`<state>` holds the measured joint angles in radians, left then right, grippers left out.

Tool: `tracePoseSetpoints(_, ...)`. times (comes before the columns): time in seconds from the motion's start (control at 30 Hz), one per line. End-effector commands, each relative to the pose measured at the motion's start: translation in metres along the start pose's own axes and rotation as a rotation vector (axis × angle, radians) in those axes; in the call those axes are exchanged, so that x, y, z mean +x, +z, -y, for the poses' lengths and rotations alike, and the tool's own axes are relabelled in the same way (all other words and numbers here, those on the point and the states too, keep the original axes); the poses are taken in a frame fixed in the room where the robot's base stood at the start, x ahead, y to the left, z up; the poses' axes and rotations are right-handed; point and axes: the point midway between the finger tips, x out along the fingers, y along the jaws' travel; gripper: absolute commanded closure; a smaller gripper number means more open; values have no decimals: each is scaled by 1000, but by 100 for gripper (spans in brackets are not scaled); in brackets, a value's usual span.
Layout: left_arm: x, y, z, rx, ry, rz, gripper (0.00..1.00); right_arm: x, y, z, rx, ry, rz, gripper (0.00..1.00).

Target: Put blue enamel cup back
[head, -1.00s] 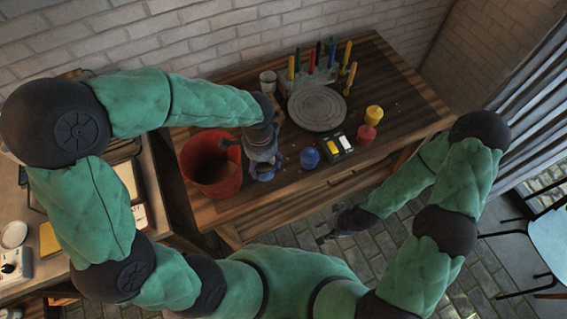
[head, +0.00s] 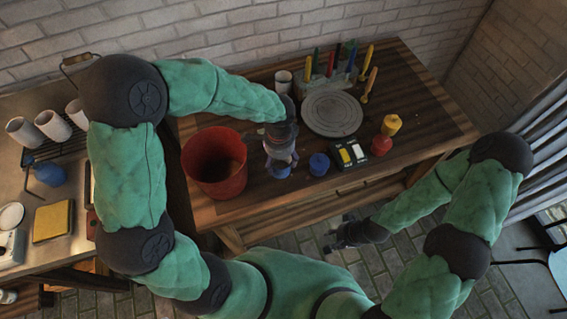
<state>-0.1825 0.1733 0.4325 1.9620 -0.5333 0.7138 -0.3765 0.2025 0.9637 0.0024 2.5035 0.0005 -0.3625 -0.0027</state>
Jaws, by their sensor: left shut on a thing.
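My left gripper (head: 279,162) reaches down over the wooden table, just right of the red bucket. It is shut on a blue thing, which looks like the blue enamel cup (head: 278,172). The gripper hides most of it, and I cannot tell whether it touches the table. A blue pot (head: 319,165) stands just right of it. My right gripper (head: 335,236) hangs in front of the table's front edge, away from the things; its fingers are too small to read.
The red bucket (head: 190,165) stands at the table's left. A paint palette (head: 352,154), red pot (head: 381,145), yellow pot (head: 391,124), grey round plate (head: 333,113), white cup (head: 284,81) and tool rack (head: 320,88) occupy the table. A left counter holds white cups (head: 52,126) and a blue object (head: 50,174).

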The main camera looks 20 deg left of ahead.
Motion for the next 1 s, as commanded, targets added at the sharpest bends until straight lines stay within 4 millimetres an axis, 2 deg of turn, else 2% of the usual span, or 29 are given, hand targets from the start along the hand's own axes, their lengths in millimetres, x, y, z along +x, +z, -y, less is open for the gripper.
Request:
tracePoseSetpoints(0.03,13,-4,6,-1,3,3,72,6,0,-2,0,0,0,60)
tracePoseSetpoints(0.1,22,-9,12,-1,2,2,72,8,0,-3,0,0,0,60)
tracePoseSetpoints(0.47,43,-19,28,-1,0,0,72,14,-1,-5,0,0,0,60)
tracePoseSetpoints(0.7,75,-20,30,-1,1,0,72,28,-1,-10,0,0,0,60)
tracePoseSetpoints(1.0,75,-20,30,-1,0,-1,72,27,-1,-10,0,0,0,60)
